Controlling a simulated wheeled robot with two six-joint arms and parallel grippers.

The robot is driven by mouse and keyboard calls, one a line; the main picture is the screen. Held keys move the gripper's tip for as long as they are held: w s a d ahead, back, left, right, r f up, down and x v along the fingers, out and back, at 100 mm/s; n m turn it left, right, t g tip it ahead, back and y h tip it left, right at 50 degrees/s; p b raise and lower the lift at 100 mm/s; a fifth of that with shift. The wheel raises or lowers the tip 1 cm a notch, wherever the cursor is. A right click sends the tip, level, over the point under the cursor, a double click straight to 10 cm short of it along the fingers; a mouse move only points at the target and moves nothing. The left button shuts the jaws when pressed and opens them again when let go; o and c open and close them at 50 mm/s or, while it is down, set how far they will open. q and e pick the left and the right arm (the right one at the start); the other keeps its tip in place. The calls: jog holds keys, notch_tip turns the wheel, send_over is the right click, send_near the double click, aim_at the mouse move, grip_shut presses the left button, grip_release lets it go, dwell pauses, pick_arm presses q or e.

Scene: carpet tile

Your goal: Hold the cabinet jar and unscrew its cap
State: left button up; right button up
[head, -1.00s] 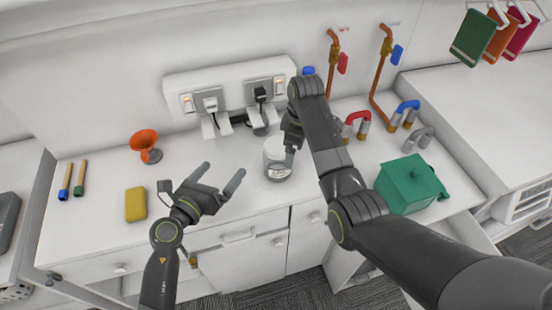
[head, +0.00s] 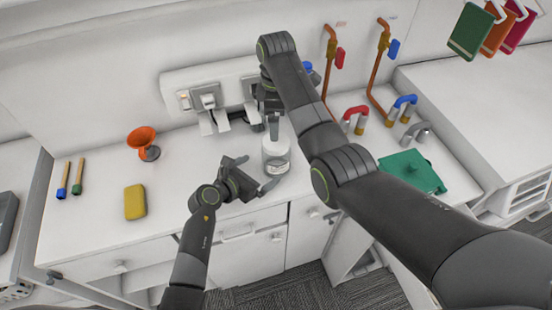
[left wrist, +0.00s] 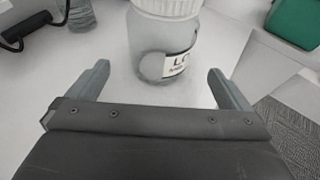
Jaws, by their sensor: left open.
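The jar (head: 276,160) stands upright on the white counter, pale and translucent with a label. In the left wrist view the jar (left wrist: 158,52) shows a white ribbed cap (left wrist: 168,7), cut off by the top edge. My left gripper (head: 256,173) is open at the jar's near left side. In the left wrist view its two fingers (left wrist: 160,78) point toward the jar with a gap on each side, not touching it. My right gripper (head: 273,130) points down over the jar's top. Its own arm and the viewing angle hide its fingers and the cap.
A yellow sponge (head: 135,202), an orange funnel (head: 142,138) and two brushes (head: 71,178) lie to the left. A socket panel with plugs (head: 208,101) is behind. Pipe fittings (head: 356,119) and a green box (head: 415,170) are right. The counter's front edge is close to my left arm.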

pick_arm(q)
jog(key=shift+x, duration=4.35)
